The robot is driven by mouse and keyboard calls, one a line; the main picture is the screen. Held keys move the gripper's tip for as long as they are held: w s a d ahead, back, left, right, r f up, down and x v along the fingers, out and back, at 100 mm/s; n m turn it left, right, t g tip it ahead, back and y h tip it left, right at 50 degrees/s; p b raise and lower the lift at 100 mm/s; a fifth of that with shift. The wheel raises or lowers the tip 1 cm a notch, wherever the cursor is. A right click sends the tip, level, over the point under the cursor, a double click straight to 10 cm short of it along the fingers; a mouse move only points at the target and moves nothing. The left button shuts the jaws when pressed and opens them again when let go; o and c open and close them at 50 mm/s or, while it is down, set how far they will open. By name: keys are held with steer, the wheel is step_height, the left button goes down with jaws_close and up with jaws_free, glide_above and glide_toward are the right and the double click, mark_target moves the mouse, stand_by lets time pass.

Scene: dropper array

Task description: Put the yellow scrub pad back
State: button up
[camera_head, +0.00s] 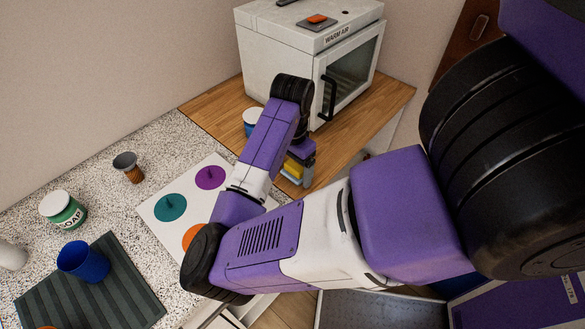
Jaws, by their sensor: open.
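A white box marked WARM AIR (285,50) stands behind on the wooden counter (215,103). A white sheet with coloured discs (160,211) lies left of my arm.

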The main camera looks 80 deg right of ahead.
mark_target(293, 168)
step_height(293, 168, up, 12)
steer(key=p, duration=0.1)
steer(key=shift+r, duration=0.2)
stand_by(0.8)
